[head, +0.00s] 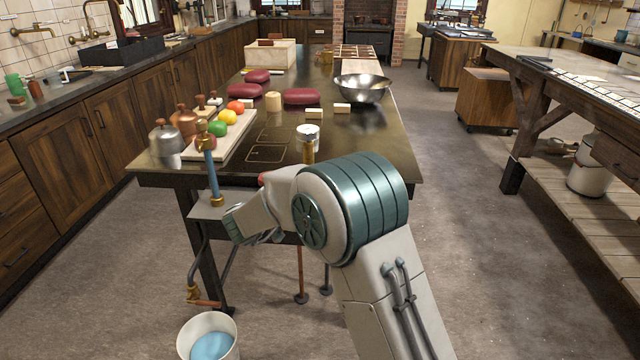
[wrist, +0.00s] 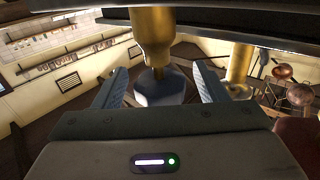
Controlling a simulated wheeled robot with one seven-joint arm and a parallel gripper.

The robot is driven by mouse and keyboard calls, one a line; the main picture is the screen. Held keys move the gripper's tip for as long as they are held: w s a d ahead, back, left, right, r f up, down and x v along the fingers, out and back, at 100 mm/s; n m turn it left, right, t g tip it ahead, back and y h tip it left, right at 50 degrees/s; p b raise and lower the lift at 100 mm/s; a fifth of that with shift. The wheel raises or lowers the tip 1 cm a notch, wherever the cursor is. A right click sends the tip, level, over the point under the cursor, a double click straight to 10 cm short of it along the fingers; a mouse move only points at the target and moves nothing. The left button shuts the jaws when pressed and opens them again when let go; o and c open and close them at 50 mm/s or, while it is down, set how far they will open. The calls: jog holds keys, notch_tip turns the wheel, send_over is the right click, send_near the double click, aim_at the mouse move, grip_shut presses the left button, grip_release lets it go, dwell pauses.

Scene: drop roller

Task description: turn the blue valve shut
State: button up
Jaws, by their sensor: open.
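A blue upright bar with brass ends (head: 210,172), which looks like the valve's handle, stands at the near left edge of the dark table (head: 375,150). My gripper's fingers are hard to make out in the head view. In the wrist view my gripper (wrist: 160,88) is open, with one finger on each side of a blue-grey block (wrist: 160,93) under a brass stem (wrist: 153,35). I cannot tell whether this block is part of the blue valve, or whether the fingers touch it.
A bucket with blue water (head: 205,328) stands on the floor below a copper spout (head: 203,300). A white-topped brass fitting (head: 308,135) rises near the table's front edge. A board with fruit (head: 222,145) and a steel bowl (head: 362,88) are on the table.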

jog(key=v, duration=1.3)
jog(key=shift+s+a, duration=0.2)
jog(key=shift+s, duration=0.1)
jog(key=shift+r, duration=0.1)
